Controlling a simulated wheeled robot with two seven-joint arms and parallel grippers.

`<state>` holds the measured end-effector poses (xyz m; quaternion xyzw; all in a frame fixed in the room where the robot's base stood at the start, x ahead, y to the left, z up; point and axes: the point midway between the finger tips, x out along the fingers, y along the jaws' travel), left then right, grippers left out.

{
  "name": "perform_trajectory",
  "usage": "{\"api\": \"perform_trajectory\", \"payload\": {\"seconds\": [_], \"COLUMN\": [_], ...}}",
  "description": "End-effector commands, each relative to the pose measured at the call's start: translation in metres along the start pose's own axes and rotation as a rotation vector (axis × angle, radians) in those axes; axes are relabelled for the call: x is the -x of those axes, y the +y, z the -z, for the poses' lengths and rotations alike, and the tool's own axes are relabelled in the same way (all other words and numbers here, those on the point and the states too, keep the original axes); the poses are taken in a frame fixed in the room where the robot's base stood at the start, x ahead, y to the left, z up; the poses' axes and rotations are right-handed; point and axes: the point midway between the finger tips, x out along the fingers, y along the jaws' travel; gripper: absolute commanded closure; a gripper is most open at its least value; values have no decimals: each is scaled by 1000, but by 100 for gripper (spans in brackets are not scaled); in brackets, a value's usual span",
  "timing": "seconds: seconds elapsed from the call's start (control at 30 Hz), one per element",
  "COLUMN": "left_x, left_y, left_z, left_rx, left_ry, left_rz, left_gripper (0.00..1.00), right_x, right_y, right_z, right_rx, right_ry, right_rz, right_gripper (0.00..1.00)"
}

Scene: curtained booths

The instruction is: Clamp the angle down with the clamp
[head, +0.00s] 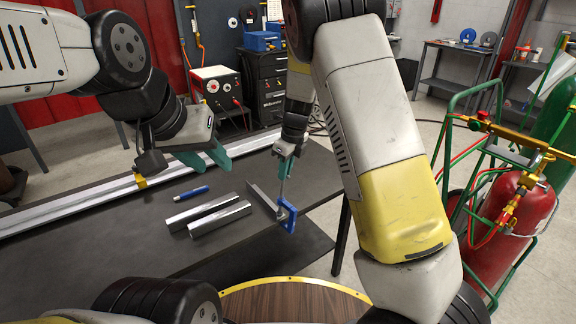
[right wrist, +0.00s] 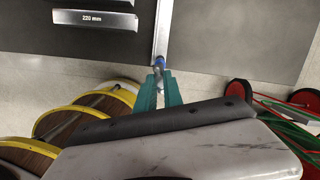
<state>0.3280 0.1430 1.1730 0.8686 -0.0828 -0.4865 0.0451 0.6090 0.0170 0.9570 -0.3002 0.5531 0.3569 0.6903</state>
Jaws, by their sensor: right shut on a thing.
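A blue clamp (head: 288,216) sits at the table's right edge, with its grey shaft rising to my right gripper (head: 286,152). My right gripper is shut on the upper part of the clamp. In the right wrist view the teal fingers (right wrist: 158,92) meet just below the clamp's blue part (right wrist: 160,61). A thin grey metal angle (head: 263,200) lies at the table edge, its end beside the clamp; whether the clamp touches it I cannot tell. The angle also shows in the right wrist view (right wrist: 161,30). My left gripper (head: 206,161) is open and empty above the table.
Two silver metal bars (head: 219,217) and a blue marker (head: 191,193) lie on the dark table (head: 130,245). A bar in the right wrist view (right wrist: 95,19) reads "220 mm". A long rail (head: 85,203) runs along the back. A gas cylinder cart (head: 515,210) stands right.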

Motion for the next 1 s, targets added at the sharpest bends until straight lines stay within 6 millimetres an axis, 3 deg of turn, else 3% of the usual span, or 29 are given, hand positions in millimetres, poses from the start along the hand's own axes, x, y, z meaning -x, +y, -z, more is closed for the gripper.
{"api": "perform_trajectory", "payload": {"seconds": [0.2,0.5,0.53,0.63,1.0], "left_x": [0,0,0,0,0], "left_y": [0,0,0,0,0], "left_z": [0,0,0,0,0], "left_rx": [0,0,0,0,0], "left_ry": [0,0,0,0,0], "left_rz": [0,0,0,0,0], "left_gripper": [64,64,64,64,64], "right_x": [-1,-1,-1,-1,2], "right_y": [-2,-2,-2,-2,-1], "right_z": [4,4,4,4,1], "right_rx": [-326,-374,-373,-373,-368], "right_ry": [6,6,6,5,1], "right_rz": [3,1,1,1,1], "right_gripper": [100,100,83,63,63]}}
